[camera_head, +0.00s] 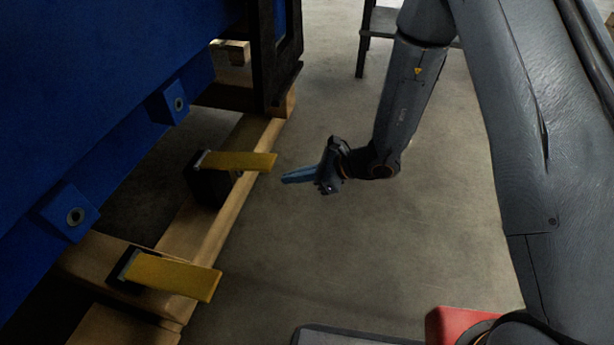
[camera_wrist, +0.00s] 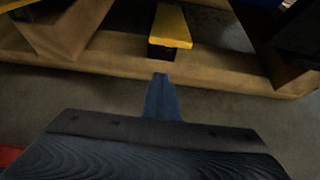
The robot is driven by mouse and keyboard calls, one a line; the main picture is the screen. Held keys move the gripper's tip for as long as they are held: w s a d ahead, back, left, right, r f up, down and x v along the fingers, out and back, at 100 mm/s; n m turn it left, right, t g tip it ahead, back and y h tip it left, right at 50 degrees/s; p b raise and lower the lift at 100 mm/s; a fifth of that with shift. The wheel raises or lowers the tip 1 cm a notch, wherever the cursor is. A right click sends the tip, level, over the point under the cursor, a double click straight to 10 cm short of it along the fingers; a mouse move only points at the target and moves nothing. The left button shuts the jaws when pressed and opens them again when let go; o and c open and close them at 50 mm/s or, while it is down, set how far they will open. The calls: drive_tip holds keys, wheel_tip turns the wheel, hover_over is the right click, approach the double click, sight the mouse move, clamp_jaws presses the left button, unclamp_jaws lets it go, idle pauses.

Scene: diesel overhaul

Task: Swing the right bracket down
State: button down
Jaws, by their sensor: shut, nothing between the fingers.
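Two yellow flat brackets stick out from dark mounts beside the wooden beam under a blue engine body. The farther one, the right bracket (camera_head: 240,161), points roughly level toward my gripper in the head view. It also shows in the wrist view (camera_wrist: 171,25), straight ahead past my fingertips. The nearer bracket (camera_head: 170,275) sticks out the same way; a yellow edge shows at the wrist view's top left. My gripper (camera_head: 285,179) is shut and empty. Its blue fingers point at the right bracket, with a small gap. The fingertips (camera_wrist: 160,76) show no contact.
The blue engine body (camera_head: 90,90) with bolted lugs fills the left side. A wooden beam (camera_head: 222,205) runs under the brackets. A dark post (camera_head: 277,50) stands at the engine's far end. Bare concrete floor (camera_head: 330,250) lies open to the right. A dark stand (camera_head: 364,40) is behind.

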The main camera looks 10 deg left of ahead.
drive_tip(key=shift+w+a+r+b, duration=0.1)
drive_tip(key=shift+a+r+b, duration=0.7)
drive_tip(key=shift+a+r, duration=0.6)
drive_tip(key=shift+d+r, duration=0.1)
